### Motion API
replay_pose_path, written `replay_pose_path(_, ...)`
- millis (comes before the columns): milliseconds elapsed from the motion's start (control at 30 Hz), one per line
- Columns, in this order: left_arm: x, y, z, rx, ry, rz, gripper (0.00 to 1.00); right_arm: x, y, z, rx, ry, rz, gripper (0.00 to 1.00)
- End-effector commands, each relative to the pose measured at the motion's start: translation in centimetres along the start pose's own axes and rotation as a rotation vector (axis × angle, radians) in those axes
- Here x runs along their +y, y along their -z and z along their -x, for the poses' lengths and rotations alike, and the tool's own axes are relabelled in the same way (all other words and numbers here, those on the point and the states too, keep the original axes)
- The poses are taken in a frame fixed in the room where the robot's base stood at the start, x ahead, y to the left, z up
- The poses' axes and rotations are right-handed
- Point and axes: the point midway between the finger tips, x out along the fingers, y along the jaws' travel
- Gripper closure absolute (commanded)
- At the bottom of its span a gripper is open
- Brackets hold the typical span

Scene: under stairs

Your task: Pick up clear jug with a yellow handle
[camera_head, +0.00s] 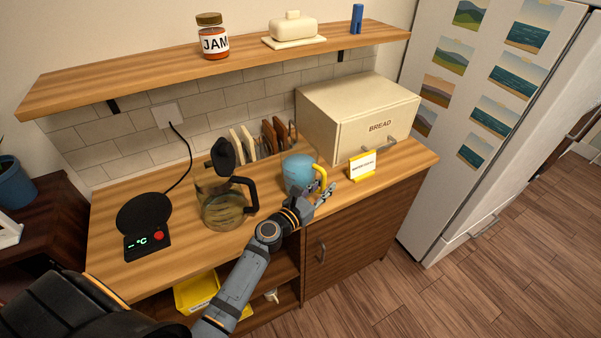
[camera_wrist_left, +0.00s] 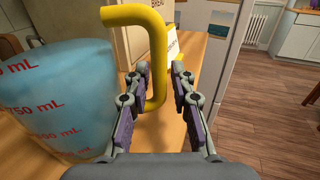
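The clear jug (camera_head: 298,172) with blue content and a yellow handle (camera_head: 322,180) stands upright on the wooden counter, near the front edge. In the left wrist view the jug (camera_wrist_left: 60,100) shows red mL markings, and its yellow handle (camera_wrist_left: 150,60) rises ahead of the fingers. My left gripper (camera_head: 325,198) is at the handle. In the left wrist view its two fingers (camera_wrist_left: 160,90) are spread, with the lower part of the handle between them and a visible gap on the right side. My right gripper is not in view.
A glass kettle (camera_head: 222,205) with a black handle stands left of the jug. A shelf (camera_head: 150,75) hangs above. Floor is free at right.

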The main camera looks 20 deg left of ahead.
Motion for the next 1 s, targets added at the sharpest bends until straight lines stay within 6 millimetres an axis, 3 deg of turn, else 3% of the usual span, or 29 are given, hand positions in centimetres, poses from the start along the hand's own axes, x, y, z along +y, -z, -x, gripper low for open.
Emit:
replay_pose_path(33,0.01,0.01,0.02,0.000,0.000,0.000,0.76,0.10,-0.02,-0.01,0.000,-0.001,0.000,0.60)
replay_pose_path(200,0.02,0.01,0.04,0.000,0.000,-0.001,0.99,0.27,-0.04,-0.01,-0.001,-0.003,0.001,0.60)
replay_pose_path(233,0.02,0.01,0.04,0.000,0.000,-0.001,1.00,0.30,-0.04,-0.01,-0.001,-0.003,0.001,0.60)
replay_pose_path(1000,0.05,-0.20,0.01,-0.003,-0.001,-0.004,1.00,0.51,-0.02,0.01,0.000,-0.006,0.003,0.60)
